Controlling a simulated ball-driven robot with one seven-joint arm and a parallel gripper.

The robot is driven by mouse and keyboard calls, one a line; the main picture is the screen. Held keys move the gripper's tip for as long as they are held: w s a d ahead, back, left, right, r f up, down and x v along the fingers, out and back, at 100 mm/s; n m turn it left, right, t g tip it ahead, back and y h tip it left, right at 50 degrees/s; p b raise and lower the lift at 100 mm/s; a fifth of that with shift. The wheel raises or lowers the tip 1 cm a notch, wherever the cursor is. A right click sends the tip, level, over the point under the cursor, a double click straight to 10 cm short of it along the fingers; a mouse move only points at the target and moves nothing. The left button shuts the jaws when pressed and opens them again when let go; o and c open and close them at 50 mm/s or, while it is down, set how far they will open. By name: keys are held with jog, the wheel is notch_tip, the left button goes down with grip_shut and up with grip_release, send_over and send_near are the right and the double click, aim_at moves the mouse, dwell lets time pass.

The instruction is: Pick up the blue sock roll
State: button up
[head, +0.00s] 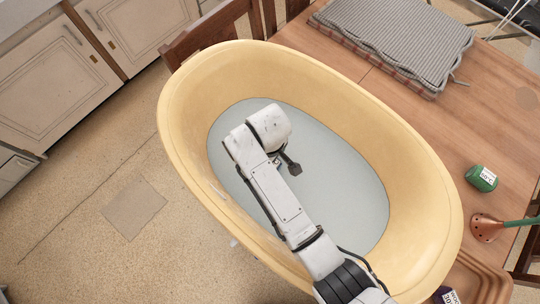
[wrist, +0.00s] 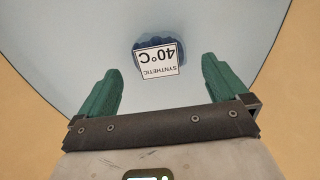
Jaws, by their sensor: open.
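The blue sock roll (wrist: 147,42) lies on the pale blue-grey floor of the yellow tub (head: 180,105). A white label reading "SYNTHETIC 40°C" covers part of it in the wrist view. My gripper (wrist: 159,66) is open, with its two green fingers apart and nothing between them. The roll lies beyond the fingertips, roughly centred between them and apart from both. In the head view my gripper (head: 291,164) hangs inside the tub, mostly behind my arm, and the roll is hidden.
The tub's high walls surround my gripper. A green labelled roll (head: 481,178) and a copper-coloured object with a green handle (head: 487,228) are on the wooden table (head: 515,110) to the right. A grey cushion (head: 395,35) lies at the back. A dark labelled item (head: 446,295) shows at the bottom right.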

notch_tip(320, 180, down, 4)
jog(key=shift+d+f+b, duration=0.15)
jog(key=shift+b, duration=0.75)
jog(key=c, duration=0.8)
jog(key=shift+r, duration=0.2)
notch_tip(320, 180, up, 3)
jog(key=shift+f+p, duration=0.15)
jog(key=shift+p, duration=0.8)
jog(key=shift+s+r, duration=0.15)
jog(key=shift+r, duration=0.15)
jog(key=s+d+r, duration=0.1)
jog(key=s+r, duration=0.2)
jog(key=s, duration=0.1)
jog(key=s+d+r, duration=0.1)
jog(key=s+r, duration=0.2)
jog(key=s, duration=0.2)
jog(key=s+r, duration=0.3)
jog(key=s, duration=0.1)
jog(key=shift+s+d+r, duration=0.2)
jog(key=shift+d+r, duration=0.05)
jog(key=shift+d, duration=0.15)
